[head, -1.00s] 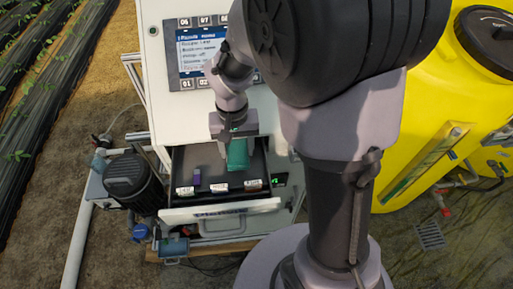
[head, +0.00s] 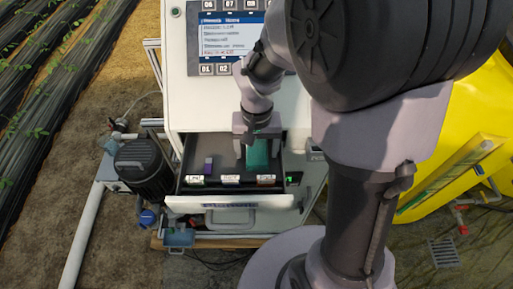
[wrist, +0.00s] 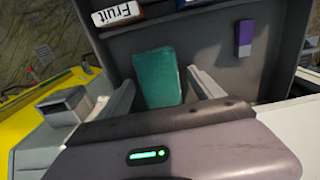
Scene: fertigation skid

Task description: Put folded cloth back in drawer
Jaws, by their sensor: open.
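The folded cloth (head: 258,156) is a teal block inside the open drawer (head: 231,201), towards its right side. It also shows in the wrist view (wrist: 158,78), standing out between my fingers. My gripper (head: 257,138) is above the cloth, inside the drawer's opening. In the wrist view my gripper (wrist: 160,76) is open, with one pale finger on each side of the cloth and a gap visible beside it. The cloth's lower end in the wrist view is hidden behind my gripper body. I cannot tell how firmly it rests on the drawer floor.
A small purple-and-white object (head: 208,165) stands in the drawer's left part; it also shows in the wrist view (wrist: 244,38). Labels line the drawer front, one reading "Fruit" (wrist: 118,13). The white cabinet with its screen (head: 231,36) rises behind. A yellow tank (head: 455,170) stands right.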

